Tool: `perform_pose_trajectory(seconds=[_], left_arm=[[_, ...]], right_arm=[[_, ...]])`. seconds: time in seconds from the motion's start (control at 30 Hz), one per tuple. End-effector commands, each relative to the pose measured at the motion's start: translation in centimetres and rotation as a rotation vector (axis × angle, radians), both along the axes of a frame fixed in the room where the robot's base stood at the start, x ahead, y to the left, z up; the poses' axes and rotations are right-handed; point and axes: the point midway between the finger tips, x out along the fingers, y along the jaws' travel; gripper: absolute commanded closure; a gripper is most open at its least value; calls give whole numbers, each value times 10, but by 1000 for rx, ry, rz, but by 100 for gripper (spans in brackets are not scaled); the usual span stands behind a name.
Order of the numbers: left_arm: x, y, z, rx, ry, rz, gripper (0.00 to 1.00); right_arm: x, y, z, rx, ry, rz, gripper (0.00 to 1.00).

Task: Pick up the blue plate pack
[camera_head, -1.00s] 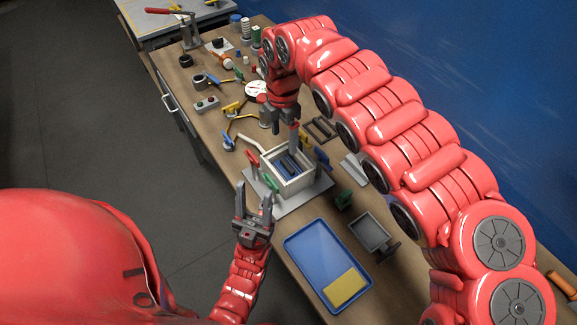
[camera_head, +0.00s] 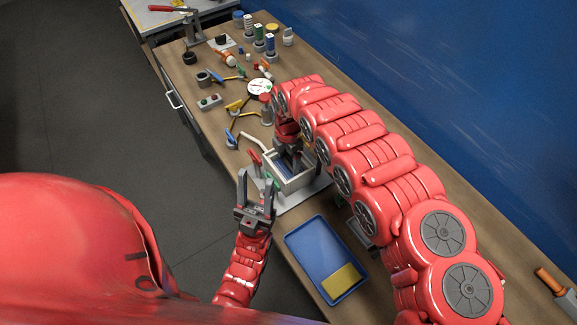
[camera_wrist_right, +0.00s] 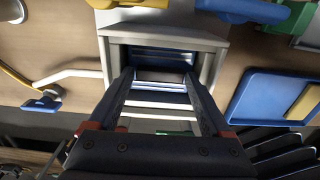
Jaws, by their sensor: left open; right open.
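The blue plate pack (camera_head: 283,169) sits inside a white open-topped box (camera_head: 303,181) on the bench. In the right wrist view the pack (camera_wrist_right: 160,56) shows inside the box (camera_wrist_right: 216,62), beyond my fingers. My right gripper (camera_wrist_right: 158,77) is open, its two fingers pointing down into the box opening; I see nothing between them but the box inside. In the head view my right gripper (camera_head: 290,160) hangs over the box and hides part of the pack. My left gripper (camera_head: 257,183) is open and empty, pointing up in front of the box.
A blue tray (camera_head: 305,240) with a yellow block (camera_head: 341,281) lies nearer on the bench. Red clamp handles (camera_head: 255,158) and a pale bent pipe (camera_head: 254,138) stand close to the box. Bottles and small parts crowd the far bench; a blue wall (camera_head: 470,110) runs along the right.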

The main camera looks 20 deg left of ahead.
Motion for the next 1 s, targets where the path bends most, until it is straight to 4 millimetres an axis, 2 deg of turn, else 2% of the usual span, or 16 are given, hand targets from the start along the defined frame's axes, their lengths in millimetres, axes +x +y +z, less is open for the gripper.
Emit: perform_pose_trajectory(seconds=[0.33,0.7,0.77,1.0], left_arm=[[0,0,2,0,0,0,50],[0,0,2,0,0,0,50],[0,0,2,0,0,0,50],[0,0,2,0,0,0,50]], right_arm=[[0,-1,-6,-2,-1,0,19],[0,-1,-5,-1,-2,0,86],[0,-1,-5,-1,-2,0,96],[0,-1,-5,-1,-2,0,96]])
